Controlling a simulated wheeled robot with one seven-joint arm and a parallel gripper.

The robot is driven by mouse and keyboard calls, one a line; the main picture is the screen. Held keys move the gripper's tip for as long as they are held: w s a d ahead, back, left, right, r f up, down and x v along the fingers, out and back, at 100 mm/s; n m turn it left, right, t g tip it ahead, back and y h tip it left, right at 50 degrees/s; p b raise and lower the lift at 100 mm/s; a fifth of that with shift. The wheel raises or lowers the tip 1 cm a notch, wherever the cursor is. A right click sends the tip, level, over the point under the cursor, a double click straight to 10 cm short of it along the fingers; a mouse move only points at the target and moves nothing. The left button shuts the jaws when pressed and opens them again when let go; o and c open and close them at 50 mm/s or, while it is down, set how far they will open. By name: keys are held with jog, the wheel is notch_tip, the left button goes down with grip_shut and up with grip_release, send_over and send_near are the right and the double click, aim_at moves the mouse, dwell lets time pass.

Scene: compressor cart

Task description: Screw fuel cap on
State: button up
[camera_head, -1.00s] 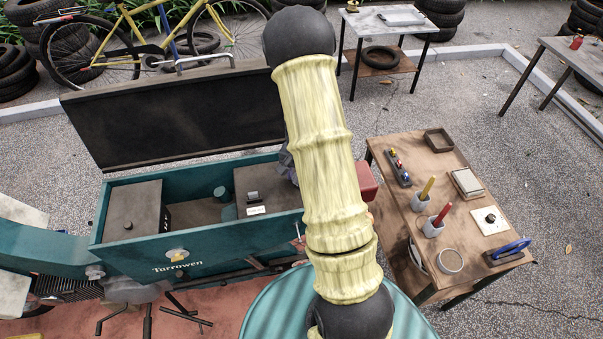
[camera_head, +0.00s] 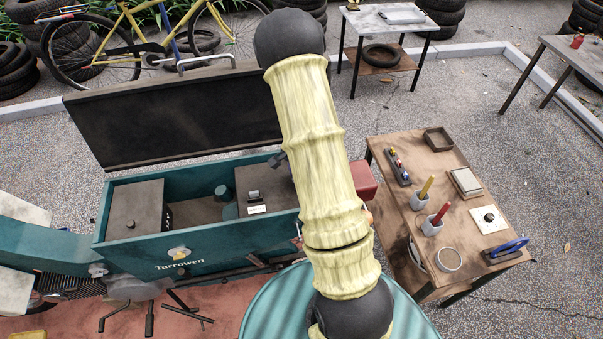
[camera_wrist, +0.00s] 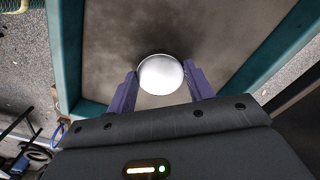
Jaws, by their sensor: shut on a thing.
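In the wrist view a smooth whitish round cap (camera_wrist: 161,76) sits between the two purple fingers of my gripper (camera_wrist: 162,72). The fingers are closed on its sides. Beyond it is a brown, stained flat panel (camera_wrist: 100,40) with teal walls at its edges. I cannot tell whether the cap touches the panel or a filler neck, as the cap covers that spot. In the head view my arm hides the gripper and the cap. The teal compressor cart (camera_head: 210,240) stands with its black lid (camera_head: 170,120) raised.
A wooden table (camera_head: 420,165) at the right holds cups with tools, trays and a blue-handled item (camera_head: 512,247). A red box (camera_head: 363,180) shows beside my arm. The raised lid stands behind the open cart bay. Tools lie on the reddish ground at lower left.

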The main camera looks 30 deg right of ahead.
jog(key=shift+w+r+m+p, duration=0.15)
jog(key=shift+m+p, duration=0.2)
jog(key=shift+m, duration=0.85)
jog(key=o, duration=1.6)
jog(key=shift+c, duration=0.2)
jog(key=shift+f+n+b, duration=0.25)
jog(key=shift+n+b, duration=0.35)
jog(key=shift+n, duration=0.5)
jog(key=shift+r+n, duration=0.15)
jog(key=shift+n, duration=0.35)
jog(key=shift+n+b, duration=0.4)
jog(key=shift+n, duration=0.4)
jog(key=shift+s+n, duration=0.2)
jog(key=shift+n, duration=0.6)
